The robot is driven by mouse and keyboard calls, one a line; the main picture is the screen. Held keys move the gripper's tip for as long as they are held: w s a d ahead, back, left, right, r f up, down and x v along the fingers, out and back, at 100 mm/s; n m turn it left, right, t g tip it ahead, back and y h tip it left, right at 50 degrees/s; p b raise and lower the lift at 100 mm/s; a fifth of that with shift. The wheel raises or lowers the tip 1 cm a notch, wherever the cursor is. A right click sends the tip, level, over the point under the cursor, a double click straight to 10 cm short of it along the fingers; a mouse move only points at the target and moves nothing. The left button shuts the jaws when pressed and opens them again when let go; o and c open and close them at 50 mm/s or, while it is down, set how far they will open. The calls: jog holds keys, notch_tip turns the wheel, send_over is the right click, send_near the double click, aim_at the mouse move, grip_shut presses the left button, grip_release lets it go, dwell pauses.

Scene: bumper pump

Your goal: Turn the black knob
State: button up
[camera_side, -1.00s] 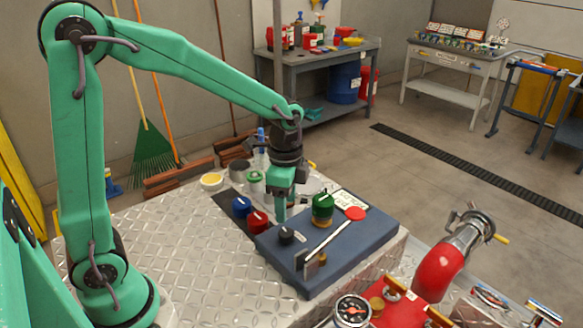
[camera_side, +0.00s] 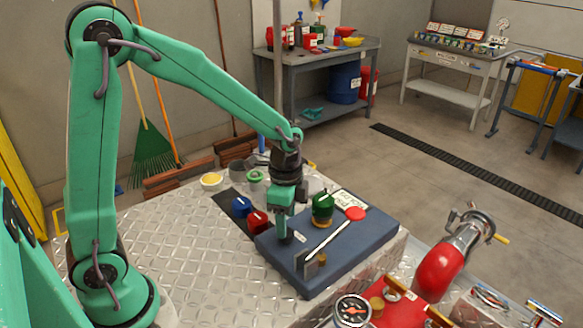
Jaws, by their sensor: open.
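My gripper (camera_side: 283,232) is green with a dark wrist and points straight down at the near left part of the blue-grey panel (camera_side: 340,262). Its jaws are open, and the fingertips are low, at the place of the black knob. The fingers hide most or all of the knob, so I cannot tell whether they touch it or stand around it.
A green knob (camera_side: 322,211) stands close to the right of my gripper. A lever with a red round end (camera_side: 355,213) crosses the panel. A red knob (camera_side: 257,222) and a blue knob (camera_side: 241,207) are to the left. Bare tread plate (camera_side: 190,260) lies at the near left.

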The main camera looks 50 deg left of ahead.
jog(key=shift+f, duration=1.75)
jog(key=c, duration=1)
